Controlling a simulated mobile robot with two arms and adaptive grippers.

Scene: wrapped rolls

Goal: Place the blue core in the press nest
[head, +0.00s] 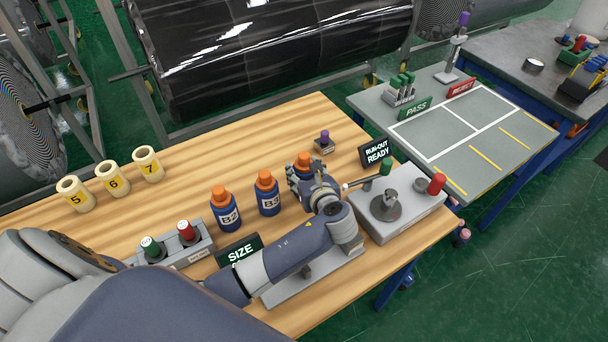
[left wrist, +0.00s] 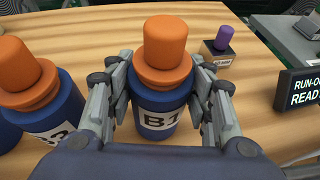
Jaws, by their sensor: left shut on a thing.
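A blue core with an orange top, labelled B1 in the left wrist view (left wrist: 158,122), is upright between the fingers of my left gripper (head: 306,177). In the head view its orange top (head: 303,159) shows behind the gripper. My left gripper is shut on it; I cannot tell whether its base touches the table. Blue cores B2 (head: 225,213) and B3 (head: 267,197) stand upright to its left. The press (head: 400,222) is a light grey block at the table's right edge, with a round metal disc (head: 386,204), a green knob and a red knob. My right gripper is not in view.
The wooden table (head: 260,130) is clear at the back. Cream rolls 5, 6 and 7 (head: 148,163) stand at left. A RUN-OUT READY sign (head: 377,153) and a purple-topped piece (head: 325,143) stand near the press. A SIZE sign (head: 239,252) and a grey holder (head: 190,248) are in front.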

